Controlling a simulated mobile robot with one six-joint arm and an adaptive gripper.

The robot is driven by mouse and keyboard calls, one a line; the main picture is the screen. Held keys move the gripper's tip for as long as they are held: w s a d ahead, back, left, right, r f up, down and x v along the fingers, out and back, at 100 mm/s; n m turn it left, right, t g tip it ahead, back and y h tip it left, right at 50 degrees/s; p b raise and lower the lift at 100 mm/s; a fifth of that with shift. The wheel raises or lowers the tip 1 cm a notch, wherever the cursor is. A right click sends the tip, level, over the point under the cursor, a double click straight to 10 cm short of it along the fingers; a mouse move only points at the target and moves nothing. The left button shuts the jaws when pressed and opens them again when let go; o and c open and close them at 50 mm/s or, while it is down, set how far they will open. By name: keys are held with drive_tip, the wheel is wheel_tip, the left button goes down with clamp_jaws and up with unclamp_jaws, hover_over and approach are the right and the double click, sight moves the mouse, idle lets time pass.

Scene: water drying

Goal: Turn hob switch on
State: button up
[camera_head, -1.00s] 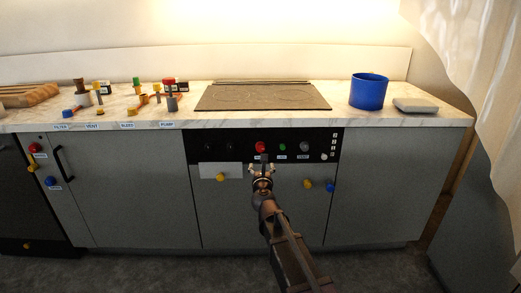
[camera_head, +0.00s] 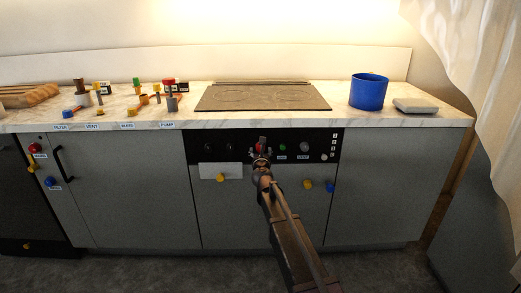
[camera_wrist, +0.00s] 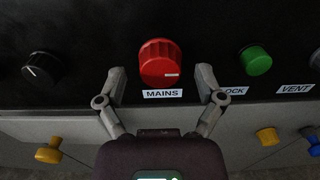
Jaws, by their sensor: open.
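The black control panel (camera_head: 315,156) on the cabinet front below the hob carries the switches. A red knob (camera_wrist: 160,62) with a pale line sits above a label reading MAINS (camera_wrist: 162,94). In the head view my gripper (camera_head: 261,154) is at the panel. No label that I can read says hob.
Right of the red knob are a green knob (camera_wrist: 256,60), its label partly hidden by a finger, and one labelled VENT (camera_wrist: 296,88). A black knob (camera_wrist: 40,68) is at left. Yellow knobs (camera_wrist: 48,150) (camera_wrist: 267,137) are lower. The hob (camera_head: 262,97) and blue pot (camera_head: 368,92) are above.

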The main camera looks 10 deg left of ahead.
drive_tip(key=shift+x, duration=0.8)
drive_tip(key=c, duration=1.1)
drive_tip(key=shift+c, duration=0.2)
